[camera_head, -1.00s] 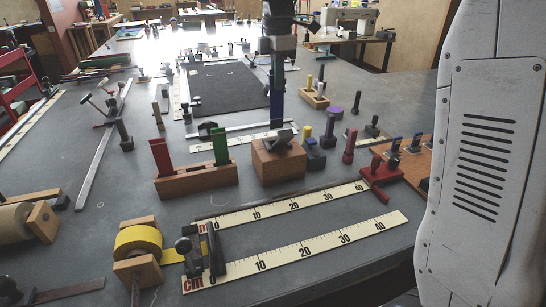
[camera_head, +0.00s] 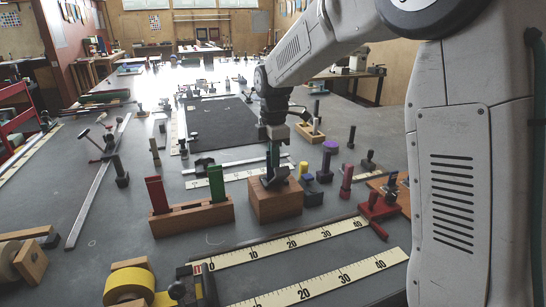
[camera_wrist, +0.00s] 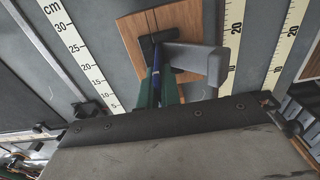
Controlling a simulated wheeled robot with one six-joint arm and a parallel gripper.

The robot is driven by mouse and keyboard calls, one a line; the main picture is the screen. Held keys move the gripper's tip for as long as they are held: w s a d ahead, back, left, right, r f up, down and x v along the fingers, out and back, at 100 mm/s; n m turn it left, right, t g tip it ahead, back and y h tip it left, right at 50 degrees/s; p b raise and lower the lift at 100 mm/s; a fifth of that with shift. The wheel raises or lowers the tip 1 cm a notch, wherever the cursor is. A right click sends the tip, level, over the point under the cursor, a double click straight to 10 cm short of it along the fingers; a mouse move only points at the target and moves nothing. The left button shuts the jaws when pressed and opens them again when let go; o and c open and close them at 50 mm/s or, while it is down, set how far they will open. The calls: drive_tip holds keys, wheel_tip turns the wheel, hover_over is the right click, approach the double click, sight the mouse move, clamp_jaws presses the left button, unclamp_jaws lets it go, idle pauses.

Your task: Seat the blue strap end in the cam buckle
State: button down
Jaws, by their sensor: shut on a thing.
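A wooden block (camera_head: 275,206) carries the black cam buckle (camera_head: 274,180) on its top, in the middle of the head view. My gripper (camera_head: 274,164) is directly above the buckle, pointing down and close to it. It is shut on the blue strap end, a thin blue strip (camera_wrist: 156,74) between the green fingers in the wrist view. There the buckle's grey lever (camera_wrist: 207,61) sticks out to the right, above the block (camera_wrist: 134,33). The strap's lower tip meets the dark buckle opening; I cannot tell how deep it sits.
A wooden stand (camera_head: 192,216) with red and green strips is left of the block. A purple-topped post (camera_head: 329,160) and a red clamp (camera_head: 378,210) are to the right. Long rulers (camera_head: 290,243) lie in front. A yellow roll (camera_head: 130,284) is at front left.

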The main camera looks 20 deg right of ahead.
drive_tip(key=c, duration=1.6)
unclamp_jaws()
wheel_tip(320, 180, up, 12)
drive_tip(key=shift+f, duration=0.25)
drive_tip(key=s+d+r+m, duration=0.2)
drive_tip(key=s+m, duration=0.6)
drive_tip(key=s, duration=0.9)
drive_tip(key=s+f+m, duration=0.4)
drive_tip(key=s+m, duration=0.1)
drive_tip(key=s, duration=0.4)
drive_tip(key=s+d+f+m+t, duration=0.1)
drive_tip(key=s+f+m, duration=0.3)
drive_tip(key=s, duration=0.6)
drive_tip(key=shift+f+m, duration=0.35)
drive_tip(key=shift+m, duration=0.15)
